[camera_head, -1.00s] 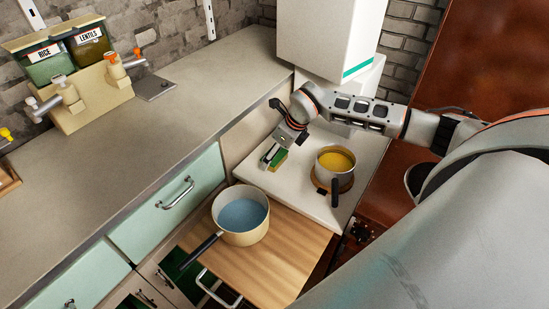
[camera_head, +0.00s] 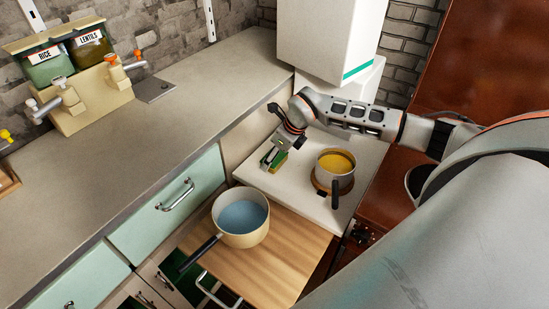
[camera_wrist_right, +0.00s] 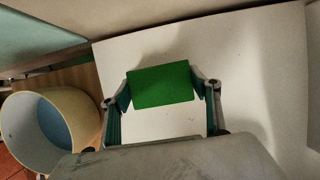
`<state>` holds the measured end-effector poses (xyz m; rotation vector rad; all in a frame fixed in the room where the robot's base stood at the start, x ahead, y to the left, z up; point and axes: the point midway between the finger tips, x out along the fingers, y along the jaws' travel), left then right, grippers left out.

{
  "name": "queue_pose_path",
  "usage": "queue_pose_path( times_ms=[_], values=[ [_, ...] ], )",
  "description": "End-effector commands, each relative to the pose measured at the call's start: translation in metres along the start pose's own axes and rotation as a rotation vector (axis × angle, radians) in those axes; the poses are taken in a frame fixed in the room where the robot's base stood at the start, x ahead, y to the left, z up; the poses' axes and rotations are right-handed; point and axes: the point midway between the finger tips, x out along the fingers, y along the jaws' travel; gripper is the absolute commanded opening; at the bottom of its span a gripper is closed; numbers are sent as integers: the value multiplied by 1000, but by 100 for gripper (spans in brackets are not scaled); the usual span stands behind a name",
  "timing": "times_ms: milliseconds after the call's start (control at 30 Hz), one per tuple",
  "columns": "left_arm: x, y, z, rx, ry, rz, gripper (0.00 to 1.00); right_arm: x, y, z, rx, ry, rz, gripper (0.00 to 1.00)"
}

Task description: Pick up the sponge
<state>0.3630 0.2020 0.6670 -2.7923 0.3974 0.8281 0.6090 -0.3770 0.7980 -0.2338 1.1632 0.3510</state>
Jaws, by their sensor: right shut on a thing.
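The sponge (camera_head: 279,161) has a green face and a yellowish side. It is at the back left of the white surface, beside the pot with yellow contents. In the right wrist view its green face (camera_wrist_right: 161,84) fills the gap between my fingers. My right gripper (camera_head: 274,158) points down at it and is shut on it, with one finger on each side. I cannot tell whether the sponge touches the white surface. My left gripper is in no view.
A pot with yellow contents (camera_head: 335,177) stands right of the sponge. A cream pan with blue inside (camera_head: 241,228) stands on the wooden board (camera_head: 290,262) in front. The white surface (camera_head: 307,197) has bare room between them. A white cabinet (camera_head: 327,40) hangs above.

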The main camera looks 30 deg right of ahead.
Motion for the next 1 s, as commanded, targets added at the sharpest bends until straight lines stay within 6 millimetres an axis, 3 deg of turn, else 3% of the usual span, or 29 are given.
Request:
queue_pose_path(
  times_ms=[267, 700, 1000],
  values=[
    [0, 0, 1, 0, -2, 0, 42, -34, -2, 15, -1, -4, -4, 47],
    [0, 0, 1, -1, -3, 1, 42, -141, -1, 59, -1, -5, -3, 47],
    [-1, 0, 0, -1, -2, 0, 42, -178, -1, 74, 0, -2, -2, 47]
  ],
)
